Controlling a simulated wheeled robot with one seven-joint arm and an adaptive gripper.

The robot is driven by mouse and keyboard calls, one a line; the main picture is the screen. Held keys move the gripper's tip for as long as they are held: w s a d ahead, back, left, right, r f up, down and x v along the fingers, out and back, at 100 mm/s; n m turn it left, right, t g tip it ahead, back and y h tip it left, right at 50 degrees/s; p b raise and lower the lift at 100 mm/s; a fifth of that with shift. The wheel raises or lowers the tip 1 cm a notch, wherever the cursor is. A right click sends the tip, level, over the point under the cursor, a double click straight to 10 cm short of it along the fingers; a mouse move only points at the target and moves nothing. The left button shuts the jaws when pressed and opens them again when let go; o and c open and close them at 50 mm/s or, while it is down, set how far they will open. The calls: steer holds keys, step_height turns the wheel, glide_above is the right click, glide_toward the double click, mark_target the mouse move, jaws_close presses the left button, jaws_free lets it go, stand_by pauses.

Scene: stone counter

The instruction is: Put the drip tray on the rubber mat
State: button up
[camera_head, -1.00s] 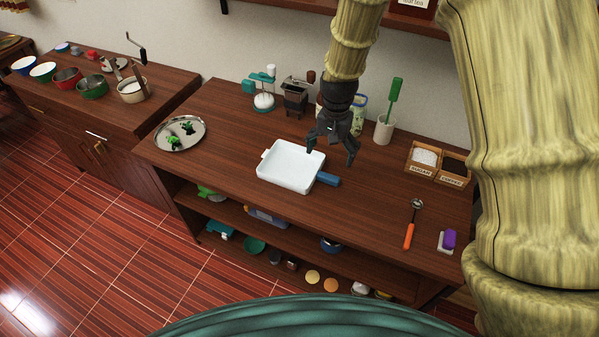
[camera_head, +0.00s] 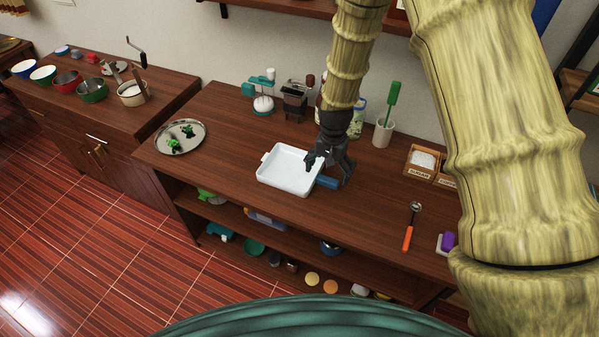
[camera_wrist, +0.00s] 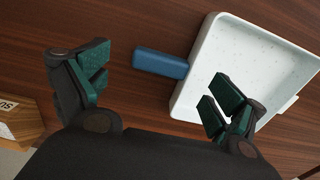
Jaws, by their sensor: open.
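The drip tray appears to be the shallow white square tray (camera_head: 284,171) with a blue handle (camera_head: 328,182), lying flat on the wooden counter. In the wrist view, the white tray (camera_wrist: 245,65) is at the right, and its blue handle (camera_wrist: 160,64) points left between my fingers. My gripper (camera_head: 328,172) is open and empty, fingers down, over the handle end of the tray. Its spread fingers also show in the wrist view (camera_wrist: 157,92). Whether a finger touches the tray is unclear. I cannot make out a rubber mat in these frames.
A round metal tray (camera_head: 203,130) with green pieces is at the left. A grinder (camera_head: 295,98) and a white cup (camera_head: 383,133) stand behind. A sugar box (camera_head: 420,163), an orange-handled spoon (camera_head: 408,236) and a purple sponge (camera_head: 449,241) are at the right. Counter before the white tray is clear.

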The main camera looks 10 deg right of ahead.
mark_target(327, 179)
steer(key=shift+w+f+p, duration=0.15)
steer(key=shift+f+p, duration=0.85)
steer(key=shift+f, duration=1.3)
steer(key=c, duration=1.5)
steer(key=shift+r, duration=0.1)
